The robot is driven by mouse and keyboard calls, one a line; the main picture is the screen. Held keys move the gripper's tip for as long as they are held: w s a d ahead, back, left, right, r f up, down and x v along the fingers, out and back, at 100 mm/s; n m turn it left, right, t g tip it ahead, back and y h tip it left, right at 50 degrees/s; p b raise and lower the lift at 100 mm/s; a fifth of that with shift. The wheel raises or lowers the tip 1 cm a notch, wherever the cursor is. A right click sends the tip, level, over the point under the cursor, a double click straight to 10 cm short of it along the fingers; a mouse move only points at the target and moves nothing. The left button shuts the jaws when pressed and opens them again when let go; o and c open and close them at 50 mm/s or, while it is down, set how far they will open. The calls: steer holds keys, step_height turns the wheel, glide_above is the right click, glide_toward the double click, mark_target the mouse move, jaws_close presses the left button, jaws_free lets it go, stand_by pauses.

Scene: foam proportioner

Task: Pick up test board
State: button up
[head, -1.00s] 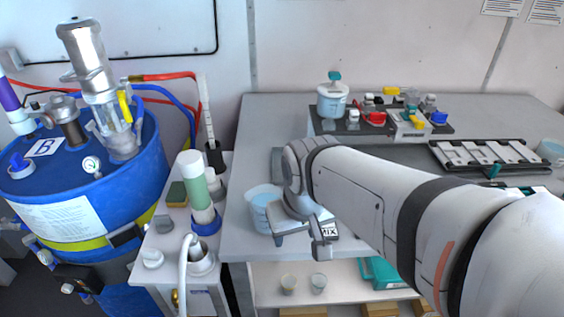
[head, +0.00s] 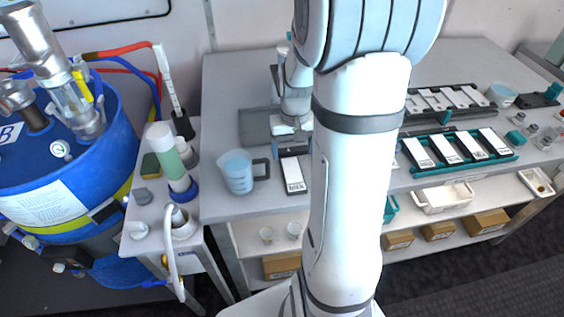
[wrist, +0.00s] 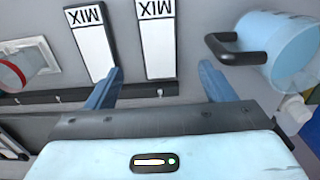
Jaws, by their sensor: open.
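A white test board marked MIX (head: 293,174) lies on a dark base on the grey bench, right of the measuring jug. It also shows in the wrist view (wrist: 158,45), upside down. A second MIX board (wrist: 91,45) lies to its left there; my arm seems to hide it in the head view. My gripper (wrist: 161,68) is open and empty. Its two blue fingers point toward the boards, with the jug-side board seen between them and the left finger near the second board's end. I cannot tell how high the fingers are. In the head view, my gripper (head: 291,128) is partly hidden.
The blue measuring jug (head: 237,173) stands close by, its handle (wrist: 232,50) toward the boards. A green tray (head: 460,150) and a black rack (head: 446,100) hold more white boards at right. A blue drum (head: 60,170) and a side stand are at left.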

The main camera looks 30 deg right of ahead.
mark_target(292, 172)
steer(key=f, duration=0.2)
steer(key=shift+w+d+f, duration=0.1)
steer(key=shift+d+f, duration=0.1)
steer(key=shift+f, duration=0.1)
step_height(292, 172, down, 6)
steer(key=shift+a+r+p, duration=0.15)
steer(key=shift+p, duration=0.6)
steer(key=c, duration=1.1)
